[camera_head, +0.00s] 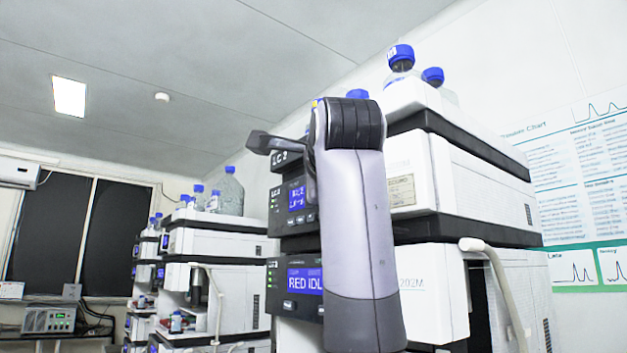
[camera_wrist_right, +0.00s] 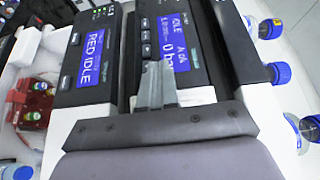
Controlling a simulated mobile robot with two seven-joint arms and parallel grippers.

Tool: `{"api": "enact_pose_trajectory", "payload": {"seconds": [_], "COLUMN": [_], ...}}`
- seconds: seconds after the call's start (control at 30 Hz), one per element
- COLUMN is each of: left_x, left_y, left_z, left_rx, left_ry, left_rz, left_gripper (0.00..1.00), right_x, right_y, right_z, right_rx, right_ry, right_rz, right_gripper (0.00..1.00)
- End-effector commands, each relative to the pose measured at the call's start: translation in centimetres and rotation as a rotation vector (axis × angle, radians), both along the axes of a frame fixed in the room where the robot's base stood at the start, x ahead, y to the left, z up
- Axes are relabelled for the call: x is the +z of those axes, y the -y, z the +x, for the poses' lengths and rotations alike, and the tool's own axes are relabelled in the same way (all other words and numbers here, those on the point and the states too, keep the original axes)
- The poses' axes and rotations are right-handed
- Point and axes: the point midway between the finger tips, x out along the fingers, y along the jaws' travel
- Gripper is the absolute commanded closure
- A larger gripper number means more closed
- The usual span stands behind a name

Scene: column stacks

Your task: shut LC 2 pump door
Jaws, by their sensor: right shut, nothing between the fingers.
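My right gripper (camera_head: 262,143) points left in the head view, high beside the stack's front. In the right wrist view its fingers (camera_wrist_right: 157,72) are together and empty, over the panel's lower part; contact is unclear. My left gripper is out of view.
A lower module reads RED IDLE (camera_head: 305,281). Blue-capped bottles (camera_head: 401,57) stand on the near stack. Another stack (camera_head: 215,245) stands further left. A grey hose (camera_head: 500,270) hangs on the near stack's right side. Small bottles (camera_wrist_right: 38,102) sit in a white compartment.

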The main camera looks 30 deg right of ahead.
Motion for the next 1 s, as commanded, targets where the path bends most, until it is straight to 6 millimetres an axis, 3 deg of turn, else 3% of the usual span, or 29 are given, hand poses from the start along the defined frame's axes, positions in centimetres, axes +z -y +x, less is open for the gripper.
{"api": "enact_pose_trajectory", "payload": {"seconds": [1.0], "left_x": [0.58], "left_y": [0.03], "left_z": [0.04], "left_rx": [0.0], "left_ry": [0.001], "left_rz": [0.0], "left_gripper": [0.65], "right_x": [0.02], "right_y": [0.5], "right_z": [0.43], "right_rx": [-0.045], "right_ry": [-0.001], "right_rz": [0.0], "right_gripper": [1.0]}}
